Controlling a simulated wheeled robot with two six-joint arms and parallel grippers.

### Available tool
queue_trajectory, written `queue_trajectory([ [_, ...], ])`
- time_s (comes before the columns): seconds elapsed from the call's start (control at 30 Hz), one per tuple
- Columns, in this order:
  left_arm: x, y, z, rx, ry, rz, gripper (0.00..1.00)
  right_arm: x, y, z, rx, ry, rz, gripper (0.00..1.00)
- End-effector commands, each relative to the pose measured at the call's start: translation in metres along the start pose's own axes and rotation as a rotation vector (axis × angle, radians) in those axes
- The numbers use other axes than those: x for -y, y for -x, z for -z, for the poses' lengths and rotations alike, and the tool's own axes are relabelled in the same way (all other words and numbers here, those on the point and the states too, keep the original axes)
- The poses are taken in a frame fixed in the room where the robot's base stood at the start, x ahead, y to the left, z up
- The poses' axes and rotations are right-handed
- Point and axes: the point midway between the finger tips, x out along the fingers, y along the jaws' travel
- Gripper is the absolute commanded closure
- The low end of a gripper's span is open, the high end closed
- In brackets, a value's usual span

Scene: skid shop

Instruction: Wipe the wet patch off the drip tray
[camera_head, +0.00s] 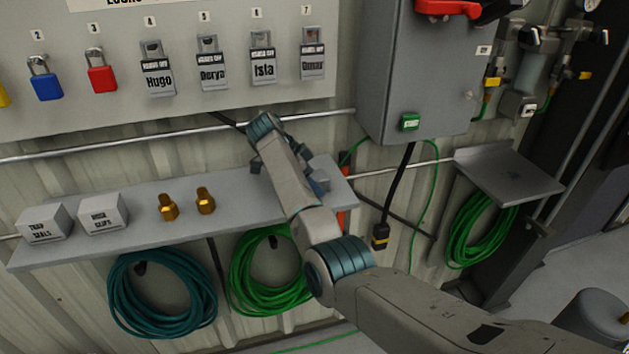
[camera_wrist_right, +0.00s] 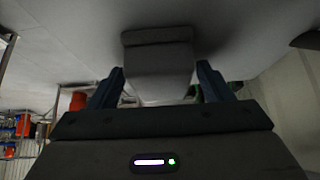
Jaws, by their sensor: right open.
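The drip tray (camera_head: 508,172) is a dark grey wall-mounted ledge at the right, below the grey cabinet. A faint darker mark on its top may be the wet patch, but I cannot tell. My right arm reaches up across the wall shelf, and my right gripper (camera_head: 277,158) is partly hidden behind my own arm at the shelf's right end. In the right wrist view its two fingers (camera_wrist_right: 160,88) are apart, with a pale grey block-like thing (camera_wrist_right: 160,62) between or beyond them. I cannot tell whether they touch it. My left gripper is not in view.
Coiled hoses (camera_head: 160,298) hang below. A grey cabinet (camera_head: 425,75) stands between the lock board (camera_head: 200,90) and gauges.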

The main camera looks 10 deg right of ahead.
Motion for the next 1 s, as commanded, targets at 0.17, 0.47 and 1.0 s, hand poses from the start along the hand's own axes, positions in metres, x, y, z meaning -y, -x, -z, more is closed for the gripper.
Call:
queue_trajectory([
  [0.17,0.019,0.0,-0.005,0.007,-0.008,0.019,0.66,0.0,-0.001,0.001,-0.001,-0.001,-0.001,0.35],
  [0.47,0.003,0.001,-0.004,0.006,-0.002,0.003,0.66,-0.001,0.001,0.002,-0.001,-0.001,-0.001,0.66],
  [1.0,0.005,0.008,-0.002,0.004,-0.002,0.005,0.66,-0.021,0.03,0.021,-0.001,-0.002,0.001,0.66],
])
